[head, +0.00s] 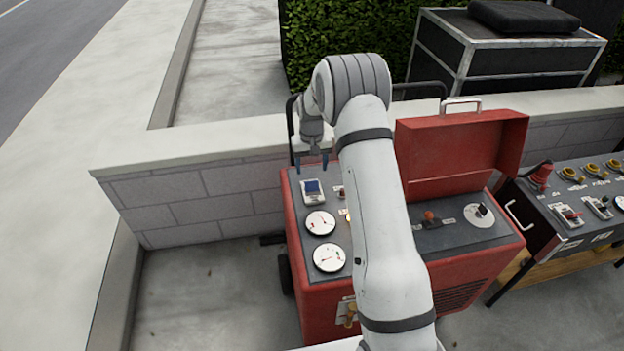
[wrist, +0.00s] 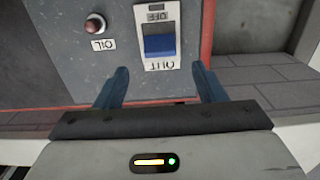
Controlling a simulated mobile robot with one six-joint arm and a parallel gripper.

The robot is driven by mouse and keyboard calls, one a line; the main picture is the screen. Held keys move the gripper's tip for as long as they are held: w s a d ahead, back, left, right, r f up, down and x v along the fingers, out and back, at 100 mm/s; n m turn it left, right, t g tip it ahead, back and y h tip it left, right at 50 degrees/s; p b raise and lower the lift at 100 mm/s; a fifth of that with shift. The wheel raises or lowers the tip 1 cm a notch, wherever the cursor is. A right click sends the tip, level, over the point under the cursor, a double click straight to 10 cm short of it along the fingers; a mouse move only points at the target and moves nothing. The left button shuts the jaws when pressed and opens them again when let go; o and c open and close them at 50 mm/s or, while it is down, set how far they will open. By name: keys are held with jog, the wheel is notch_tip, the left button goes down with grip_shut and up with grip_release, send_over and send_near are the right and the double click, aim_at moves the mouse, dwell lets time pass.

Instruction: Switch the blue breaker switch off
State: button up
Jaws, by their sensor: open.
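The blue breaker switch (head: 313,187) sits in a pale frame on the grey top panel of the red machine. In the wrist view the blue switch (wrist: 159,46) shows in its white plate, with "OFF" at one end and "OUT" at the other, the lettering upside down. My gripper (head: 311,163) is above the panel near the switch. In the wrist view its two blue fingers (wrist: 160,80) are apart, with nothing between them. The fingertips lie on the "OUT" side of the switch in the picture. I cannot tell whether they touch the panel.
Round gauges (head: 320,222) lie in front of the switch. A small knob marked "OIL" (wrist: 95,24) is beside it. The raised red lid (head: 460,155) stands to the right of my arm. A low block wall (head: 190,195) runs behind, and another control panel (head: 580,200) is at the right.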

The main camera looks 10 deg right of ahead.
aim_at(312, 186)
notch_tip(312, 186, down, 7)
jog(key=shift+r+p, duration=0.1)
jog(key=shift+p, duration=0.3)
jog(key=shift+c, duration=0.4)
jog(key=c, duration=0.9)
